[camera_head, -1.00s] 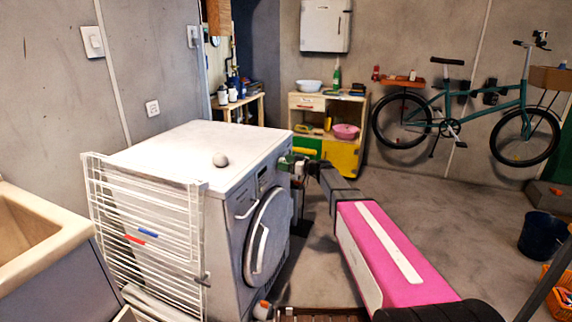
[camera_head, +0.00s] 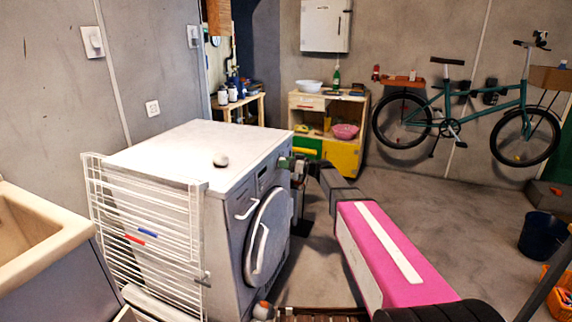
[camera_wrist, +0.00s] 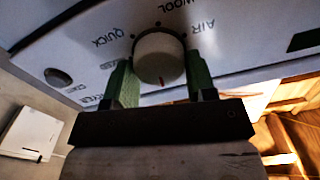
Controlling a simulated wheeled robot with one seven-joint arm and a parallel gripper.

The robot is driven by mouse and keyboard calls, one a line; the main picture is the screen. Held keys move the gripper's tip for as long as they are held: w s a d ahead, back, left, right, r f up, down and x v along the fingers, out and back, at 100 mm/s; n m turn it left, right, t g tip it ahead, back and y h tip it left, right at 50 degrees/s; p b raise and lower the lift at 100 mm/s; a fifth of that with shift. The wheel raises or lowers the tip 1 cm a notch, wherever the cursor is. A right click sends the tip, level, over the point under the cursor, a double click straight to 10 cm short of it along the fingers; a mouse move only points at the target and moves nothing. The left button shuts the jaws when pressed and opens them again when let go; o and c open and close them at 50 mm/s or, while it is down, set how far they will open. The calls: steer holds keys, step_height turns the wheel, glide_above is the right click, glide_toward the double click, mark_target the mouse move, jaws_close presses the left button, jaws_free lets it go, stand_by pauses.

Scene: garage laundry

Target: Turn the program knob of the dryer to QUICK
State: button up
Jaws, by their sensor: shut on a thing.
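The white dryer (camera_head: 228,206) stands left of centre in the head view, its control panel facing right. My gripper (camera_head: 290,161) is at the upper far part of that panel; the knob is too small to make out there. In the wrist view the round, pale program knob (camera_wrist: 158,52) sits between the two green fingers of my gripper (camera_wrist: 159,66), which is shut on it. A red mark shows at the knob's lower edge. The QUICK label (camera_wrist: 106,37) is to the upper left, WOOL above and AIR to the upper right. Labels at lower left are partly hidden.
A round dark button (camera_wrist: 58,77) is left of the knob, and a dark display (camera_wrist: 305,40) is to the right.

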steer(key=m, duration=1.8)
steer(key=f+m, duration=0.1)
steer(key=m, duration=0.8)
steer(key=shift+m, duration=0.4)
steer(key=o, duration=0.9)
steer(key=shift+d, duration=0.15)
steer(key=v, duration=1)
steer(key=shift+d, duration=0.3)
steer(key=shift+s, duration=0.1)
